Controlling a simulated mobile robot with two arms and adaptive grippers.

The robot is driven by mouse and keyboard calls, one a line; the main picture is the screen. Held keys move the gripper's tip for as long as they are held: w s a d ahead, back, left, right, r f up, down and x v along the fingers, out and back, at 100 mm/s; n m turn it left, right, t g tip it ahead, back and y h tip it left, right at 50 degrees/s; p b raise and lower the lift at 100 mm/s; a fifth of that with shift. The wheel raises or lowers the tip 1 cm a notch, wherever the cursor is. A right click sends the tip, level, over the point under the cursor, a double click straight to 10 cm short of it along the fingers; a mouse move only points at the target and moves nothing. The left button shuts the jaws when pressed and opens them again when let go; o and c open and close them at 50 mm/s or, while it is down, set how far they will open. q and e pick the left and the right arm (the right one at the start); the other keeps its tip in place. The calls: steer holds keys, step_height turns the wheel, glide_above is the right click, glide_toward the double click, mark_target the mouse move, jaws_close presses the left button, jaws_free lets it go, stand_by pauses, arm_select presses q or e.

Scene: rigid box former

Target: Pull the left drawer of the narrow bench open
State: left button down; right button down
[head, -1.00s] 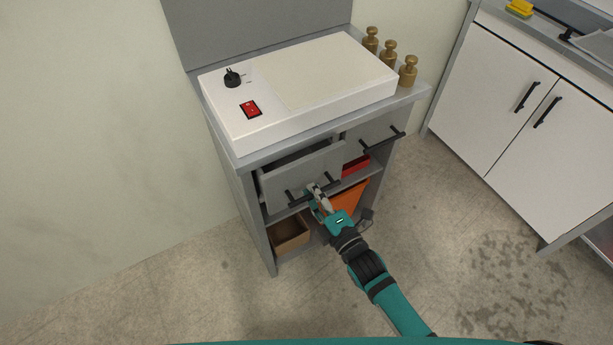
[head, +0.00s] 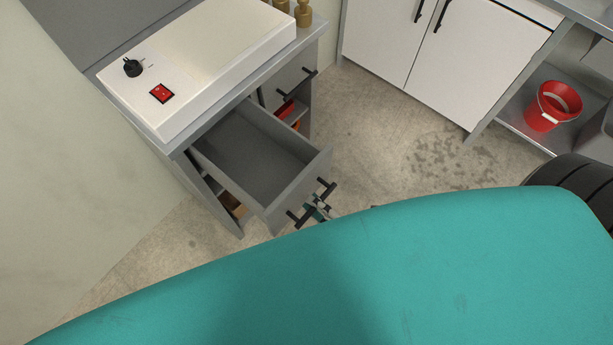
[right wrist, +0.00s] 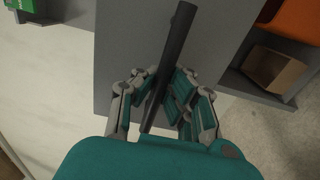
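The narrow bench (head: 178,146) has its left drawer (head: 262,160) pulled far out, and its grey inside looks empty. The black bar handle (head: 296,216) is on the drawer front. My right gripper (head: 318,206) is at the handle, mostly hidden behind my teal body. In the right wrist view the handle (right wrist: 176,50) runs between the two fingers of my right gripper (right wrist: 160,88), which close around it from both sides. My left gripper is not in view.
The right drawer (head: 285,85) is shut. A white device (head: 215,50) and brass weights (head: 303,14) stand on top. A cardboard box (right wrist: 277,68) sits on the bench's lower shelf. White cabinets and a red bucket (head: 550,107) are at right. Floor between is clear.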

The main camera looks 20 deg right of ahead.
steer(key=c, duration=2)
jaws_free()
steer(key=o, duration=0.7)
steer(key=shift+c, duration=0.2)
steer(key=v, duration=1.2)
steer(key=shift+f, duration=0.1)
